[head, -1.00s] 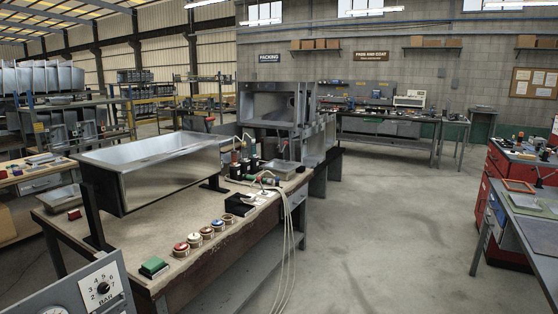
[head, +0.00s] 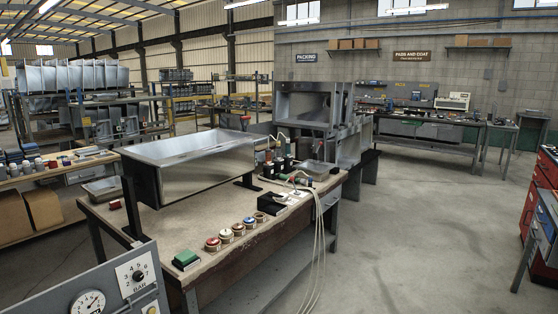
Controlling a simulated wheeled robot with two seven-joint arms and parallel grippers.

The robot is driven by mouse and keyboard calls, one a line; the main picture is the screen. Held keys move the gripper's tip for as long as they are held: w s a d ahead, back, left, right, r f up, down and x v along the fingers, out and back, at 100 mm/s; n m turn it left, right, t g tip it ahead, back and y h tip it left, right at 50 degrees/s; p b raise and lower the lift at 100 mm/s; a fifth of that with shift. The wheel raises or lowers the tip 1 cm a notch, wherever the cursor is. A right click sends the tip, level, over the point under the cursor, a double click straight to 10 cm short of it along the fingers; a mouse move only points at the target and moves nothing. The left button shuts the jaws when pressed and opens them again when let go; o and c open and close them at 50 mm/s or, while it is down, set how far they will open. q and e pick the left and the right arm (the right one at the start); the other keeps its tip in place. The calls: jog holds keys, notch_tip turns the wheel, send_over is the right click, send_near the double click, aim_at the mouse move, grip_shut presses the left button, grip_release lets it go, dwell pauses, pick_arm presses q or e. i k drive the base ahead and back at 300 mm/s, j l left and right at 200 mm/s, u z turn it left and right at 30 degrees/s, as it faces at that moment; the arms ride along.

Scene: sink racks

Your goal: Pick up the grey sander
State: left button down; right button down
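I cannot pick out a grey sander with certainty in the head view. The near workbench (head: 165,222) holds a large steel sink (head: 195,165) on black supports. Small upright tools (head: 283,162) stand by the sink's right end, too small to name. Neither of my grippers is in view.
A panel with gauges (head: 88,302) fills the near left corner. A side bench (head: 60,170) with small items stands at left. Steel sinks (head: 310,103) are stacked behind the near bench. A red cabinet (head: 537,195) stands at right. The floor (head: 410,240) between is clear.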

aim_at(278, 159)
jog(key=i+l+z, duration=0.35)
jog(key=i, duration=0.15)
jog(key=i+l+z, duration=0.2)
jog(key=i+z, duration=0.15)
jog(key=i, duration=0.15)
jog(key=i+z, duration=0.3)
jog(key=i, duration=0.25)
jog(key=i+l, duration=0.15)
jog(key=i, duration=1.7)
